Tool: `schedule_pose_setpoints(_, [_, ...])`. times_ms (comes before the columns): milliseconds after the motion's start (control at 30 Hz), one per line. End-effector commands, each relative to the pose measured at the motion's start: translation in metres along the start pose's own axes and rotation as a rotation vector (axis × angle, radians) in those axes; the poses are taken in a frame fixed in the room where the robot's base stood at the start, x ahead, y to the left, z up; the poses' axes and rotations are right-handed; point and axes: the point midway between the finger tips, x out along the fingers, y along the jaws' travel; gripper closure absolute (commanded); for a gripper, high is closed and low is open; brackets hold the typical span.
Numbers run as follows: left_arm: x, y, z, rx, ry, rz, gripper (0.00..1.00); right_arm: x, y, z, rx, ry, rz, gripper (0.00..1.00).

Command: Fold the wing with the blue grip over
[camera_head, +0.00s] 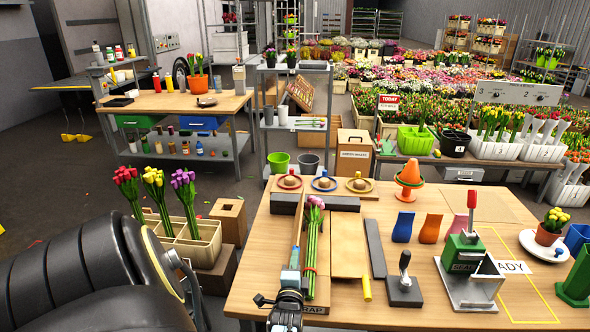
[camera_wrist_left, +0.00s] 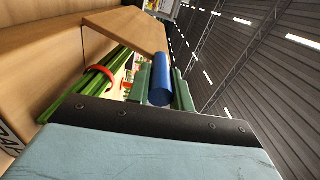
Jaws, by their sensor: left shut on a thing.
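My left gripper (camera_head: 291,272) is at the near end of the wrap station, left of the tulip bunch. In the left wrist view its green fingers are shut on the blue grip (camera_wrist_left: 160,82). The wing with the blue grip (camera_wrist_left: 125,24) is lifted off the table; in the head view this wing (camera_head: 298,225) shows as a thin brown board, nearly edge-on. The tulip bunch (camera_head: 312,245), with pink heads and a red band, lies just right of it. The other wing (camera_head: 348,245), with a yellow grip (camera_head: 367,289), lies flat further right. My right gripper is out of view.
A dark bar (camera_head: 314,202) lies behind the bunch, and another (camera_head: 375,248) right of the flat wing. A black-handled tool (camera_head: 404,285) and a green press (camera_head: 468,262) stand further right. A divided tulip crate (camera_head: 190,242) stands left of the table.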

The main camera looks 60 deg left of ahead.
Motion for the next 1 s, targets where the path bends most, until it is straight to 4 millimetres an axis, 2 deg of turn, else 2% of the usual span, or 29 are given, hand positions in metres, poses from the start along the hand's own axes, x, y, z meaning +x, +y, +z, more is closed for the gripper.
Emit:
schedule_pose_setpoints(67, [-0.001, 0.001, -0.002, -0.004, 0.003, 0.004, 1.00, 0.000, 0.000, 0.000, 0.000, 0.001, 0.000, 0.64])
schedule_pose_setpoints(100, [-0.001, 0.001, -0.002, -0.004, 0.003, 0.004, 0.77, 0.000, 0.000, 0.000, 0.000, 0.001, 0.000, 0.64])
schedule_pose_setpoints(267, [-0.001, 0.001, -0.002, -0.003, 0.003, 0.003, 0.57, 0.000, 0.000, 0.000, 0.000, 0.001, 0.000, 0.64])
schedule_pose_setpoints(533, [-0.001, 0.001, -0.001, -0.001, 0.001, 0.002, 0.57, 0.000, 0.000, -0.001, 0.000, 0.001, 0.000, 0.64])
schedule_pose_setpoints(667, [-0.009, 0.001, -0.001, -0.001, 0.001, 0.005, 0.57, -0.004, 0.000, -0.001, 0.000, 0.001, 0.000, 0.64])
schedule_pose_setpoints(767, [-0.025, -0.001, -0.001, -0.002, 0.001, 0.006, 0.57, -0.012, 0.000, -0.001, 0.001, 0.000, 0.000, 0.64])
schedule_pose_setpoints(1000, [-0.083, -0.002, -0.001, -0.001, 0.001, 0.007, 0.57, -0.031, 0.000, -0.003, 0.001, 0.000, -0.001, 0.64])
